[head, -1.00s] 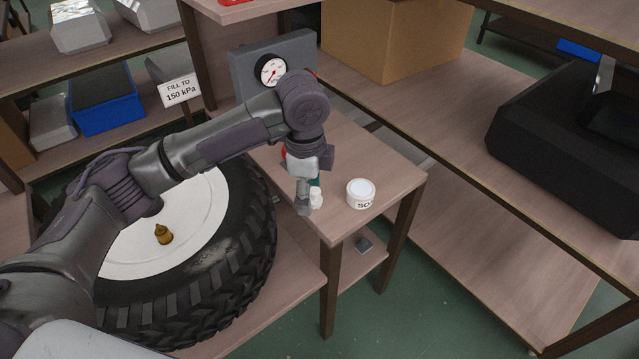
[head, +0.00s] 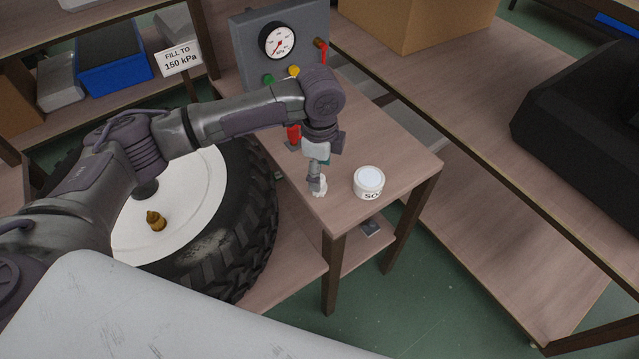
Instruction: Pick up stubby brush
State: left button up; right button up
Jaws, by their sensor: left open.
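My left gripper (head: 315,188) points down at the near corner of the small wooden table (head: 405,165), its jaws open. A small item with white (head: 322,188) at its lower end and a bit of teal above shows right at the fingers. It may be the stubby brush, but the gripper hides most of it, and I cannot tell whether the fingers touch it. A white tub (head: 369,181) with a pale lid and partly readable lettering stands just right of the gripper. My right gripper is not in view.
A red item (head: 293,134) stands behind my left arm. A grey gauge box (head: 280,45) is at the table's back. A large tire (head: 245,225) with a white hub lies left. A cardboard box (head: 420,20) is behind. The tabletop right of the tub is clear.

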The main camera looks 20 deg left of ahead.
pick_arm(q)
notch_tip(320, 180, down, 4)
jog(key=shift+a+r, duration=0.1)
jog(key=shift+a, duration=0.05)
jog(key=shift+f, duration=0.55)
jog(key=c, duration=1.2)
jog(key=shift+c, duration=0.2)
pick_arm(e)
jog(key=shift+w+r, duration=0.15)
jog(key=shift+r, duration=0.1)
pick_arm(q)
jog(key=shift+r, duration=0.1)
